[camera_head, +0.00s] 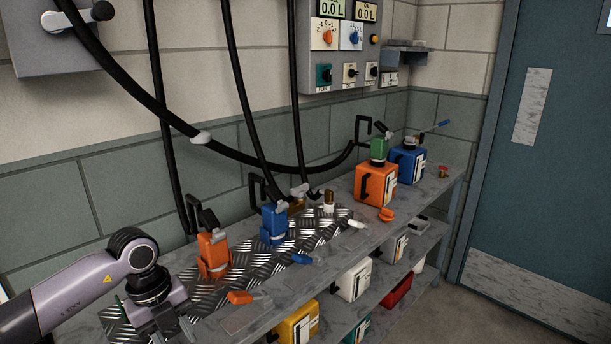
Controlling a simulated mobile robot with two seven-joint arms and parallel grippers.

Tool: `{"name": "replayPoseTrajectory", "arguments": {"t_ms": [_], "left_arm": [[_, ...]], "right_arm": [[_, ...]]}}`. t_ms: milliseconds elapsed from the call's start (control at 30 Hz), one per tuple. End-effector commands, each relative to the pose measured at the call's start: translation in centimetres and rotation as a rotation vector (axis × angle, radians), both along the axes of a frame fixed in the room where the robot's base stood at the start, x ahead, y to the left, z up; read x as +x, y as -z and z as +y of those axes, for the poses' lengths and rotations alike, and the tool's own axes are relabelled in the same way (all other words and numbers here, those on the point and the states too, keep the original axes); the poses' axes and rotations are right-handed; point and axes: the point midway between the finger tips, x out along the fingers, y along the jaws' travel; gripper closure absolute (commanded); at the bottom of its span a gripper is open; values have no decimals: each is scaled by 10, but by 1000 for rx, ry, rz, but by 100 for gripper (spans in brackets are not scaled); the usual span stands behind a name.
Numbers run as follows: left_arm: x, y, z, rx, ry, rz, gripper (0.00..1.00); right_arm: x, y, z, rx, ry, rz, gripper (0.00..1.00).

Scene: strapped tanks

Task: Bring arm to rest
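My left arm (95,285) comes in from the left and reaches over the near left end of the bench. Its gripper (170,326) points down at the bottom edge of the view, above the metal tread plate (205,293). The fingertips are too small and cut off to tell whether they are open or shut. I see nothing clearly held in it. My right arm and gripper are not in view.
Black hoses (240,110) hang above. A control panel (343,48) is on the wall.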

Motion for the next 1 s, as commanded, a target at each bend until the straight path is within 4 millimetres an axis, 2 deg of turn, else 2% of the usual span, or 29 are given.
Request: {"name": "replayPoseTrajectory", "arguments": {"t_ms": [33, 100, 233, 333, 400, 467, 600, 667, 767, 867, 967, 1000], "left_arm": [[-10, 12, -28, -107, 54, 12, 61], [-25, 22, -71, -291, 123, 11, 61], [-52, 20, -147, -670, 186, -19, 61], [-67, 4, -188, -945, 158, -66, 61], [-73, -9, -208, -1121, 98, -108, 61], [-74, -21, -218, -1258, 22, -151, 61], [-67, -39, -220, -1506, -242, -256, 61], [-61, -41, -212, -1576, -385, -301, 61], [-53, -31, -191, -1635, -654, -365, 61], [-51, -6, -162, -1620, -943, -407, 61], [-60, 31, -131, -1536, -1235, -418, 61], [-67, 49, -119, -1484, -1347, -409, 61]], "right_arm": [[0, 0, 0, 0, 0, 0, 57], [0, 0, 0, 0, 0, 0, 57], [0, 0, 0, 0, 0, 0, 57], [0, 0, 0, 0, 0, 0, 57], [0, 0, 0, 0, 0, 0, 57], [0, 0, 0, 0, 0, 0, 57], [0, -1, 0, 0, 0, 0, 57], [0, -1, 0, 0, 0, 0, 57], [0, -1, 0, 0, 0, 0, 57], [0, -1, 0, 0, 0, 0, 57], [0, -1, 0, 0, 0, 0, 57], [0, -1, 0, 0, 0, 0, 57]]}}
